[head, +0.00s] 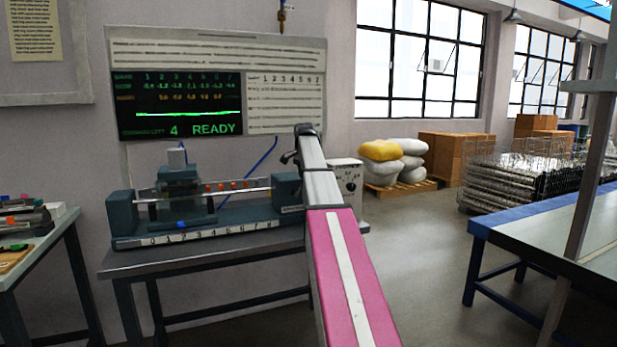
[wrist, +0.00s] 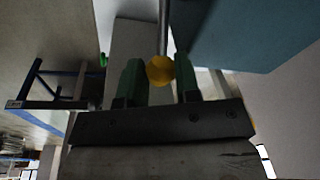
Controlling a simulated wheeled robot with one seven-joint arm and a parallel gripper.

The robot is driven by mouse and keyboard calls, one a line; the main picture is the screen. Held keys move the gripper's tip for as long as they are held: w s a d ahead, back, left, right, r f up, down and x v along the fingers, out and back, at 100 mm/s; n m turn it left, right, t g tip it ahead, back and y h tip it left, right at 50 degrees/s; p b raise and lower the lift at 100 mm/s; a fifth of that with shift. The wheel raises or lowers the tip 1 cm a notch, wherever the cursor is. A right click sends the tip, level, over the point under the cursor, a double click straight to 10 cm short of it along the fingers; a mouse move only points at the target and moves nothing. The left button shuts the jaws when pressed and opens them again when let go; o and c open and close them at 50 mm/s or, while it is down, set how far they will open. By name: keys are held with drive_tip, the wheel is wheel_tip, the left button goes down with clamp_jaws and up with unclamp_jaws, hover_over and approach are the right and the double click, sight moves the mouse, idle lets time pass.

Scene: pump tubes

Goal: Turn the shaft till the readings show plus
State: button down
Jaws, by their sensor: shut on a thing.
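The shaft (head: 240,190) is a thin rod running across the teal bench fixture (head: 215,212), with small orange marks along it. The dark screen (head: 190,105) above shows green readings under columns 1 to 7. They are small and blurred; several seem to carry a minus sign. Below are a flat green line, an orange row, and "4 READY". In the wrist view my gripper (wrist: 160,75) has its two green fingers shut on a yellow knob (wrist: 160,69) at the end of a grey rod (wrist: 163,28). In the head view my arm hides the gripper and the shaft's right end.
A numbered scale (head: 205,233) runs along the fixture's front, with a blue marker (head: 182,225). A pale box with a dial (head: 347,180) stands right of my arm. A side table (head: 30,250) is at left and a blue-edged table (head: 540,235) at right.

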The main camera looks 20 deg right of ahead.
sight(298, 191)
drive_tip(key=a+h, duration=0.2)
drive_tip(key=a+r+h, duration=0.1)
drive_tip(key=h, duration=0.1)
drive_tip(key=shift+a, duration=0.35)
drive_tip(key=shift+s+a+f+n+h, duration=0.1)
drive_tip(key=shift+a+n+h, duration=0.05)
drive_tip(key=shift+a+h, duration=0.9)
drive_tip(key=shift+a+f+n+h, duration=0.15)
drive_tip(key=shift+a+h, duration=0.5)
drive_tip(key=shift+h, duration=0.7)
drive_tip(key=shift+r, duration=0.1)
drive_tip(key=c, duration=0.8)
unclamp_jaws()
drive_tip(key=shift+a, duration=0.1)
drive_tip(key=v, duration=1)
drive_tip(key=shift+s+a+r, duration=0.2)
drive_tip(key=shift+s+a, duration=0.05)
